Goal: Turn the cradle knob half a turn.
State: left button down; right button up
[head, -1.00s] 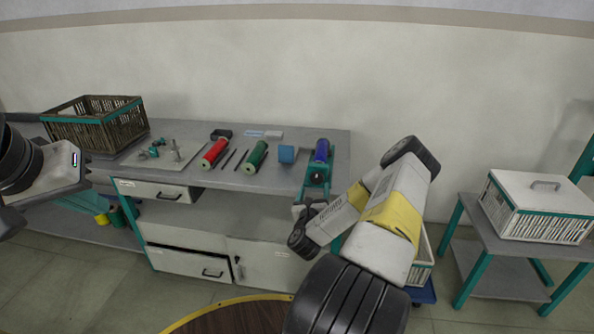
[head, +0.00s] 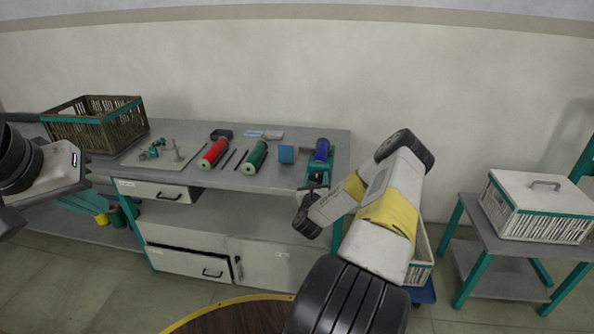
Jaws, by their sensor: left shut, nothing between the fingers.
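The teal cradle (head: 318,166) stands at the right end of the workbench with a blue bobbin (head: 322,150) lying in it. Its dark round knob (head: 317,178) faces the front. My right gripper (head: 314,190) is right at the knob, reaching in from below. Its fingers are small and dark there, so I cannot tell whether they grip the knob or how far apart they are. My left gripper (head: 42,194) is at the left picture edge, shut and empty, well away from the cradle and partly cut off.
A red roll (head: 213,154), a green roll (head: 251,157) and a blue block (head: 286,154) lie left of the cradle on the bench (head: 230,180). A wicker basket (head: 92,128) stands at the back left. A lidded white crate (head: 540,208) stands on the right-hand table.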

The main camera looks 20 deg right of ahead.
jog(key=c, duration=0.9)
jog(key=shift+o, duration=0.2)
